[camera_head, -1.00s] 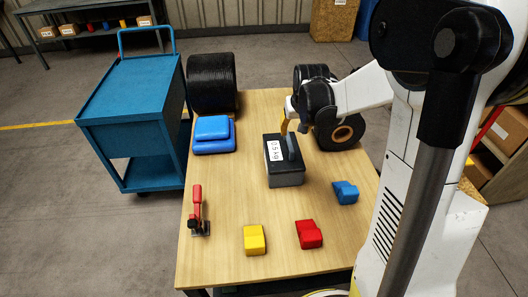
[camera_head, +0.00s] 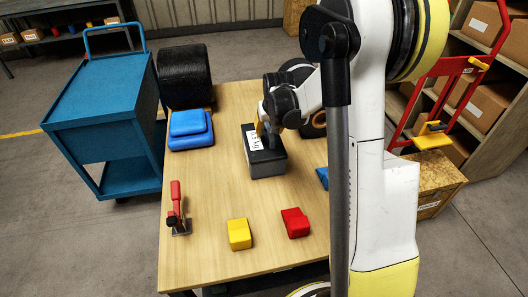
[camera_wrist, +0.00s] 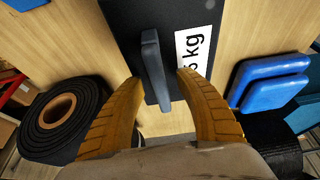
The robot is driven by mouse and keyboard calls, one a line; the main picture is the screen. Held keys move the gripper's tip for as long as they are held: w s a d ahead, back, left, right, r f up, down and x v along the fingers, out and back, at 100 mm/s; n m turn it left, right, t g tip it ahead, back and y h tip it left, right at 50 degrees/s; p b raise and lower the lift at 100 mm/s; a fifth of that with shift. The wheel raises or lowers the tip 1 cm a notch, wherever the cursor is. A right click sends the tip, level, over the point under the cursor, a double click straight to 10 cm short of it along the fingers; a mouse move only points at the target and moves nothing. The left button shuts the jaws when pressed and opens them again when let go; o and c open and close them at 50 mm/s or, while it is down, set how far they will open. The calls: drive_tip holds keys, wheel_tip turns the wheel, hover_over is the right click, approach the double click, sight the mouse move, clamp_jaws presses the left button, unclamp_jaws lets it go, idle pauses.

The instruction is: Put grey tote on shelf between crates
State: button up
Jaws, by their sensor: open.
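The grey tote (camera_head: 266,165) is a dark grey box with a darker top, a raised handle and a white kg label. It stands upright on the wooden table (camera_head: 205,268). It fills the top middle of the wrist view (camera_wrist: 128,30). My gripper (camera_wrist: 160,80) is open, its two yellow fingers on either side of the handle (camera_wrist: 154,65); I cannot tell whether they touch it. In the head view my gripper (camera_head: 266,130) is over the tote's top. A shelf (camera_head: 469,50) at the right holds brown boxes (camera_head: 484,22), perhaps the crates.
Black rolls (camera_head: 184,77) and blue blocks (camera_head: 190,130) lie behind. A red clamp (camera_head: 177,205), yellow block (camera_head: 239,234) and red block (camera_head: 295,222) lie in front. A blue cart (camera_head: 105,95) stands left. A red hand truck (camera_head: 412,112) stands before the right shelf.

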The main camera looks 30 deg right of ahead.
drive_tip(key=shift+f, duration=0.2)
idle(0.4)
drive_tip(key=shift+c, duration=0.5)
clamp_jaws()
